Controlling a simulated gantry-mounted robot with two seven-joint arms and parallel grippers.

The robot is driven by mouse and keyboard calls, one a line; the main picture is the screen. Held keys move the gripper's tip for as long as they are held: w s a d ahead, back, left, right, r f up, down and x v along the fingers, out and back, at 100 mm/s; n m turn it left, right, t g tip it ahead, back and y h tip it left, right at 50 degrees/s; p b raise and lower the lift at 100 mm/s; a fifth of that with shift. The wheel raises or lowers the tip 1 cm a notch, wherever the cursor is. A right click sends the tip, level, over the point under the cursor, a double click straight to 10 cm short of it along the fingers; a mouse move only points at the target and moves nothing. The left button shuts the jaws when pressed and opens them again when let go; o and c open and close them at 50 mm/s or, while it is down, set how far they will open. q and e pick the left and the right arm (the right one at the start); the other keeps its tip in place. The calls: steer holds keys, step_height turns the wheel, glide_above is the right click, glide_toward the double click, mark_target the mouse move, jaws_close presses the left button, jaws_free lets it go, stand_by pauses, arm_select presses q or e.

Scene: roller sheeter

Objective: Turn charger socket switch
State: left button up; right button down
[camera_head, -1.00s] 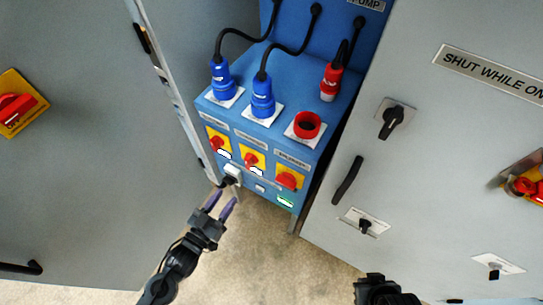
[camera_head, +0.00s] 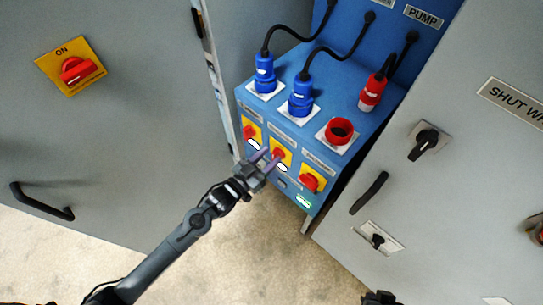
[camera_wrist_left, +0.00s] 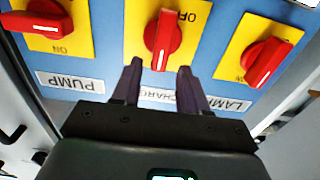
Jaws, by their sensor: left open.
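The charger socket switch is the middle red knob (camera_head: 278,153) on a yellow plate on the blue box's front. In the left wrist view its red handle (camera_wrist_left: 163,42) points along the view's vertical, with a label reading "CHARG" partly hidden by my fingers. My left gripper (camera_head: 266,158) is open in front of this switch. In the wrist view its two purple fingertips (camera_wrist_left: 160,67) lie either side of the handle's near end. Nothing is gripped, and I cannot tell whether the fingers touch the knob.
Similar red switches sit on each side, one above the PUMP label (camera_wrist_left: 76,82) and one by the LAMP label (camera_wrist_left: 230,103). Blue plugs (camera_head: 302,95) and a red plug (camera_head: 372,92) stand above. Grey cabinet doors (camera_head: 110,150) flank the box.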

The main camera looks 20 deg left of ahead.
arm_select(q)
steer(key=shift+x, duration=0.95)
steer(key=shift+s, duration=0.1)
